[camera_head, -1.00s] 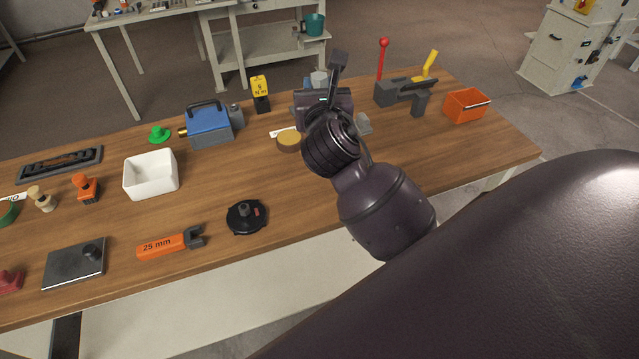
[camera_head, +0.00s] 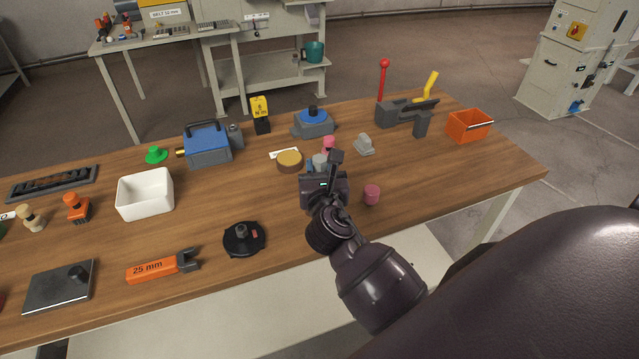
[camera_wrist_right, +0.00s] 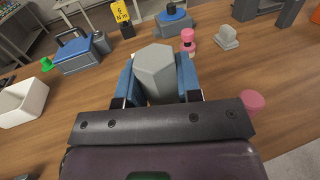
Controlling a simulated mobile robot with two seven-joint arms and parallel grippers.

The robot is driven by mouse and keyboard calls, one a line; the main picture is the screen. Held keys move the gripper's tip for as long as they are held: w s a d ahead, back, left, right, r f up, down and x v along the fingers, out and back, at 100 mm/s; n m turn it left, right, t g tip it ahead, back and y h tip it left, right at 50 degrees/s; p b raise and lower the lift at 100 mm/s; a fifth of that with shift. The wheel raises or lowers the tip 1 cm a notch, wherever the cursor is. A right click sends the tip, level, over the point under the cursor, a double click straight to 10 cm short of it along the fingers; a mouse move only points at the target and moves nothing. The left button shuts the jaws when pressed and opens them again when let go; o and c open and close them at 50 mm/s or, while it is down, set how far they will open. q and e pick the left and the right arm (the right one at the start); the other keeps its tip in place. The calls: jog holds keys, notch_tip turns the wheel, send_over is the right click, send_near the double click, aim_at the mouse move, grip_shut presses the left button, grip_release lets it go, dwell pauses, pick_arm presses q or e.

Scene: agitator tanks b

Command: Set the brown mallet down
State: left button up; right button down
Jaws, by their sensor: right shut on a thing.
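My right gripper (camera_head: 319,168) is over the middle of the wooden table. Its blue fingers are shut on a grey hexagonal piece (camera_wrist_right: 156,68), whose flat end faces the wrist camera. The same grey piece (camera_head: 320,161) shows small in the head view. The rest of the held thing is hidden behind this end and the jaws, so I cannot tell whether it touches the table. No brown mallet head shows clearly. A round brown-topped disc (camera_head: 289,160) lies on the table left of the gripper. My left gripper is out of view.
A pink cylinder (camera_head: 372,194) stands close right of the gripper, and another pink piece (camera_head: 329,143) just behind it. A grey block (camera_head: 364,145) and a blue-topped unit (camera_head: 313,122) stand farther back. The black round cover (camera_head: 244,239) lies front left. Table (camera_head: 440,180) is bare at right.

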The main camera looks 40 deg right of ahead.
notch_tip(320, 180, down, 4)
jog(key=shift+r+b, duration=0.2)
jog(key=shift+b, duration=0.45)
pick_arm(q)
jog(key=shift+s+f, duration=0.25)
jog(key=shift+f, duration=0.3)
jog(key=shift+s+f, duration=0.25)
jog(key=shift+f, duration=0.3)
pick_arm(e)
jog(key=shift+f, duration=0.2)
jog(key=c, duration=0.8)
grip_release()
jog(key=shift+f, duration=0.1)
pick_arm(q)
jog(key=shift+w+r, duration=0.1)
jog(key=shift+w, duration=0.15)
